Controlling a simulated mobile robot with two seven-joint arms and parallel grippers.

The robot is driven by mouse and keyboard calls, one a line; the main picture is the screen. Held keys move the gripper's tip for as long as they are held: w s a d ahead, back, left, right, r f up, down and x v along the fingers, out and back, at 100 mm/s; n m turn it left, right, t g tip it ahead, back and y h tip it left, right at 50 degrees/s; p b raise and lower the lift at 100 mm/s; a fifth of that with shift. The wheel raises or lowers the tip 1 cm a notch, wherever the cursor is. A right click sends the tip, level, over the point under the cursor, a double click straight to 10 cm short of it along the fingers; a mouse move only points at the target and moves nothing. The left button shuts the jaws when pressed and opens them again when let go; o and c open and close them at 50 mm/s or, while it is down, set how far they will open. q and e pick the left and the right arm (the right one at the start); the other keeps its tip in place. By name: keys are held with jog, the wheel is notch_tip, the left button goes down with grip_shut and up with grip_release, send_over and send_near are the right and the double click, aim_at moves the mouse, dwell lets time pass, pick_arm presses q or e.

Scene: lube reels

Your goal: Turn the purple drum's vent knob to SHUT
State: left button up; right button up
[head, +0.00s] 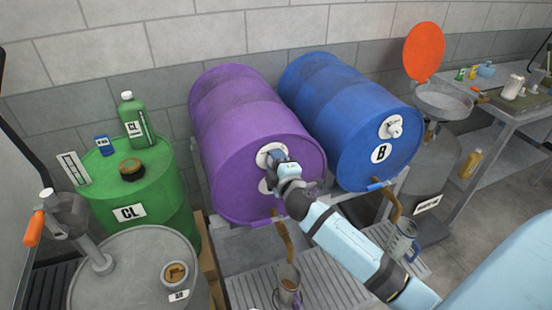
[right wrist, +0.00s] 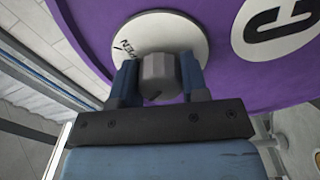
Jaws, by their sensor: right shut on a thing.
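The purple drum (head: 245,140) lies on its side on a rack, its round end facing me. A white round dial plate (right wrist: 190,30) on that end carries the word OPEN at its left; no SHUT mark is visible. The grey vent knob (right wrist: 159,76) stands at the plate's centre. My right gripper (right wrist: 158,82) is shut on the knob, one blue finger on each side. In the head view the right gripper (head: 275,158) covers most of the plate and the knob. The knob's pointer direction cannot be told. My left gripper is not in view.
A blue drum (head: 345,115) marked B lies right beside the purple one. A metal jug (head: 288,285) stands below the purple drum's spout and a blue jug (head: 402,240) below the other. A green drum (head: 160,170) and a grey drum (head: 130,275) stand left.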

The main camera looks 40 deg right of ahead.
jog(key=shift+n+p, duration=0.4)
jog(key=shift+n, duration=0.7)
jog(key=o, duration=0.9)
jog(key=shift+o, duration=0.2)
jog(key=b+v, duration=0.2)
jog(key=v, duration=1.2)
jog(key=shift+b, duration=0.35)
jog(key=shift+w+f, duration=0.1)
